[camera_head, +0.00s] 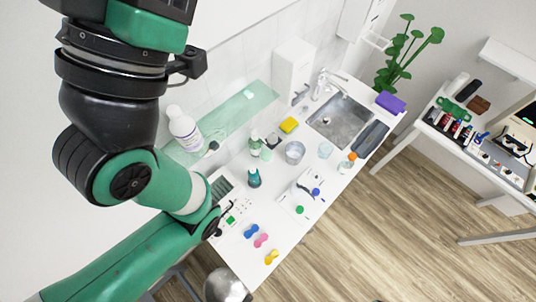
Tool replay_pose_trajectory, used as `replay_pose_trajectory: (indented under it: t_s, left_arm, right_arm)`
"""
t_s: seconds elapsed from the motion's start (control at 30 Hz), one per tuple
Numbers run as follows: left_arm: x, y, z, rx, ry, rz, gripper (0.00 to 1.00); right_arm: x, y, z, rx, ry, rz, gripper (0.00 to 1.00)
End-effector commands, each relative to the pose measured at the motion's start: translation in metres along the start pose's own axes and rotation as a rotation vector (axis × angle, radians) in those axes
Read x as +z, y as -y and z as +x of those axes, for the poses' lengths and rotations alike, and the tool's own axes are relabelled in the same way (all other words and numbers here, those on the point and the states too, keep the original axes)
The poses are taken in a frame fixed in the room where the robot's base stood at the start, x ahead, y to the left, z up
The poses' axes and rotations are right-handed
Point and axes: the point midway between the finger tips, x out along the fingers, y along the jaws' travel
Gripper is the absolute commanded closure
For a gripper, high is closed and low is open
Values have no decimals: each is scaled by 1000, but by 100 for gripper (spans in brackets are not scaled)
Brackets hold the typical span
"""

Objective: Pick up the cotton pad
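I cannot pick out the cotton pad with certainty. A small white piece (248,94) lies on the green glass shelf (215,122) at the back wall, but it is too small to tell what it is. One of my green and black arms fills the left side of the view and hides part of the counter's left end. Neither of my grippers can be made out.
A white counter (272,222) holds a sink (340,122), a yellow sponge (289,125), a glass beaker (295,152), several small bottles and coloured pieces. A white bottle (184,128) stands by the shelf. A second table (436,132) stands right, across open floor.

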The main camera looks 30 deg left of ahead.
Motion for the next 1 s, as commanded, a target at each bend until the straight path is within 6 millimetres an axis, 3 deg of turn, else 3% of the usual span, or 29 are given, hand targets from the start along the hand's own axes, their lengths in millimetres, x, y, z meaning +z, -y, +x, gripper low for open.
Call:
replay_pose_trajectory:
  t_s: [0.43,0.9,1.0]
  left_arm:
    - [0,0,0,0,0,0,98]
    - [0,0,0,0,0,0,14]
    - [0,0,0,0,0,0,0]
  right_arm:
    - [0,0,0,0,0,0,100]
    - [0,0,0,0,0,0,100]
    - [0,0,0,0,0,0,100]
